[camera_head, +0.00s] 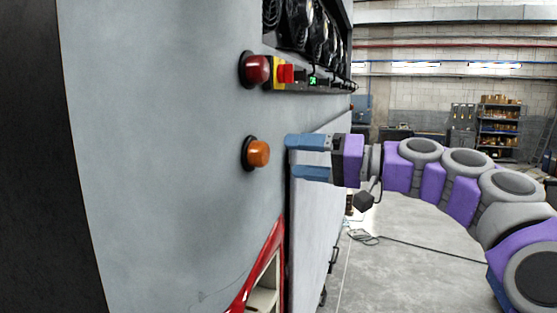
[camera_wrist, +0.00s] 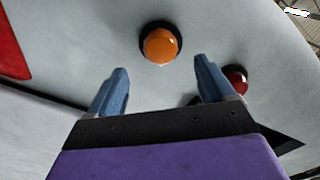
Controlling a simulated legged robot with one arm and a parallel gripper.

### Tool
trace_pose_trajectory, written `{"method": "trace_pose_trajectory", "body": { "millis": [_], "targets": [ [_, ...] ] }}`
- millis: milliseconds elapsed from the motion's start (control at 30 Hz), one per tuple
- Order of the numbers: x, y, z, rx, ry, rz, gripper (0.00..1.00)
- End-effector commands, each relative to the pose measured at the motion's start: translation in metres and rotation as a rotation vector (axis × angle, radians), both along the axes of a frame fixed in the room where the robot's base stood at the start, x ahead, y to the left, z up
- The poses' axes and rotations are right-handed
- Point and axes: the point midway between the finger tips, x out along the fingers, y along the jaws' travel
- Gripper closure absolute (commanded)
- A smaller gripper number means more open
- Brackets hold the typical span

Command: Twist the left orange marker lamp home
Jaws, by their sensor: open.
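The orange marker lamp (camera_head: 258,153) sits in a black round base on the grey coach panel (camera_head: 170,160). In the wrist view the orange lamp (camera_wrist: 161,46) is ahead of my fingertips, roughly between their lines. My gripper (camera_head: 290,157) is open and empty, with its blue fingers pointing at the panel just right of the lamp in the head view. The fingers do not touch the lamp. My gripper also shows in the wrist view (camera_wrist: 162,78), its two fingers wide apart. Only one orange lamp is in view.
A red lamp (camera_head: 255,69) is above the orange one, beside a yellow box with a red button (camera_head: 284,73). Fans (camera_head: 310,30) sit in an opening at the top. A red-framed recess (camera_head: 262,275) lies below. The floor at right is mostly clear, with a cable.

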Motion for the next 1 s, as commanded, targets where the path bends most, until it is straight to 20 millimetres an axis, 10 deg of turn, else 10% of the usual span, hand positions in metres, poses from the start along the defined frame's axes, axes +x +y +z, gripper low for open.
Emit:
{"method": "trace_pose_trajectory", "body": {
  "millis": [500,1000],
  "targets": [
    [-0.032,-0.093,-0.001,0.000,0.002,-0.001,0.18],
    [-0.036,-0.102,-0.002,-0.001,0.004,0.002,0.18]
  ]
}}
